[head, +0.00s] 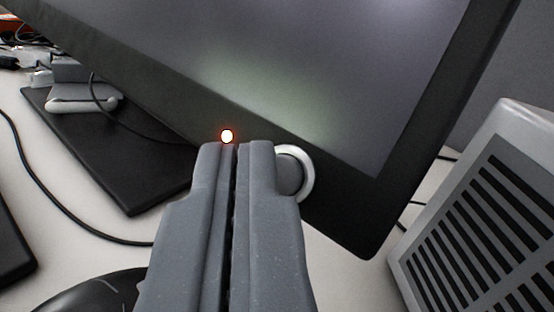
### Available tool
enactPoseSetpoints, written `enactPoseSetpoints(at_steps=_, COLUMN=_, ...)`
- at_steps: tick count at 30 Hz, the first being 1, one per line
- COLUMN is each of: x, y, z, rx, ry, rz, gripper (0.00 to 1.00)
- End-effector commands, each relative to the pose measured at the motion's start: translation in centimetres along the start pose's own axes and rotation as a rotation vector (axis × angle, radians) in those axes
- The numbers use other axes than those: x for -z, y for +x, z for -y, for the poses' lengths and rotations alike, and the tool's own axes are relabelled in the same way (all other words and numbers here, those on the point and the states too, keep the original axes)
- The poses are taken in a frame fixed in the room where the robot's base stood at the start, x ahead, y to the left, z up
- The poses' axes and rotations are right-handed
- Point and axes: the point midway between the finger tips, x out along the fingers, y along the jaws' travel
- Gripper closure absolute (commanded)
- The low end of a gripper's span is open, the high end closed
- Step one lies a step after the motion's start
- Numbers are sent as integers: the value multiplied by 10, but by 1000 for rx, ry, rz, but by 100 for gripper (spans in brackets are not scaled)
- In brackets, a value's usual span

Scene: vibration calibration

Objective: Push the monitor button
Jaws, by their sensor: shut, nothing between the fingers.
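The monitor (330,75) fills the upper middle of the head view, tilted in the picture, with a dark bezel and a grey screen. A round button (292,173) with a pale ring sits on its lower bezel. My gripper (236,146) is shut and empty, pointing at the bezel. Its right finger hides the left part of the button. A small glowing orange-white light (227,136) shows just beyond the fingertips, left of the button. I cannot tell whether the fingertips touch the bezel.
A grey slotted box (490,220) stands at the right. A black flat pad (130,170) lies at the left with a grey device (80,100) at its far end. Cables cross the white desk (90,215). A dark rounded object (95,295) is at the lower left.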

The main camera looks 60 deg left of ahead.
Motion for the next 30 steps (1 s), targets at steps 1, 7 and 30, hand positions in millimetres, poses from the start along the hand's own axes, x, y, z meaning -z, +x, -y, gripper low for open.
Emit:
enactPoseSetpoints(at_steps=1, x=0, y=0, z=0, rx=0, ry=0, rz=0, gripper=100)
enactPoseSetpoints(at_steps=7, x=0, y=-1, z=1, rx=0, ry=0, rz=0, gripper=100)
enactPoseSetpoints(at_steps=30, x=29, y=-41, z=30, rx=-1, ry=2, rz=3, gripper=100)
